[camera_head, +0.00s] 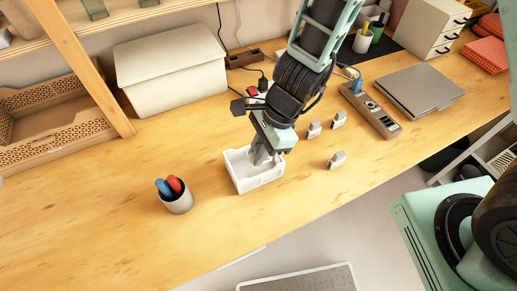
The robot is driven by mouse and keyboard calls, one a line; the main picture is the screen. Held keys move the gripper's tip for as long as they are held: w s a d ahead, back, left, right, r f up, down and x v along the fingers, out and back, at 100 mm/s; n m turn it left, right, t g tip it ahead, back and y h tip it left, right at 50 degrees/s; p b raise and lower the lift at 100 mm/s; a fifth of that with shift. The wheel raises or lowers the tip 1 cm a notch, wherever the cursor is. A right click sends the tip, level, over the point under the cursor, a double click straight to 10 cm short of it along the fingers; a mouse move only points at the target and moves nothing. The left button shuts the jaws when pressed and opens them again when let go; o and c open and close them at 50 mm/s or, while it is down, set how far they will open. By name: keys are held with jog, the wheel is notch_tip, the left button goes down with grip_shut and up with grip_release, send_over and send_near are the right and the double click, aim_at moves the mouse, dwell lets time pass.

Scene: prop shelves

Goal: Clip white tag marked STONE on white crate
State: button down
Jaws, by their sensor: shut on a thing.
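The small white crate (260,183) stands on the wooden desk near the middle of the head view. My gripper (263,157) points down at the crate, its fingertips at the crate's opening. It is shut on a small pale piece that looks like a white tag, mostly hidden by the fingers. I cannot read any marking on it, nor tell whether it touches the crate's wall. Several similar pale clip tags stand on the desk to the right: one tag (314,130), a second tag (338,119) and a third tag (337,160). Their lettering is too small to read.
A grey cup with pens (178,200) stands left of the crate. A white lidded box (170,75) and a wooden crate (50,115) are behind. A power strip (372,110) and a closed laptop (420,90) lie right. The desk's front left is clear.

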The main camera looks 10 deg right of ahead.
jog(key=b, duration=0.5)
send_over(258, 176)
jog(key=shift+f, duration=2.95)
jog(key=shift+f+b, duration=2.05)
jog(key=shift+b, duration=0.25)
dwell(2.2)
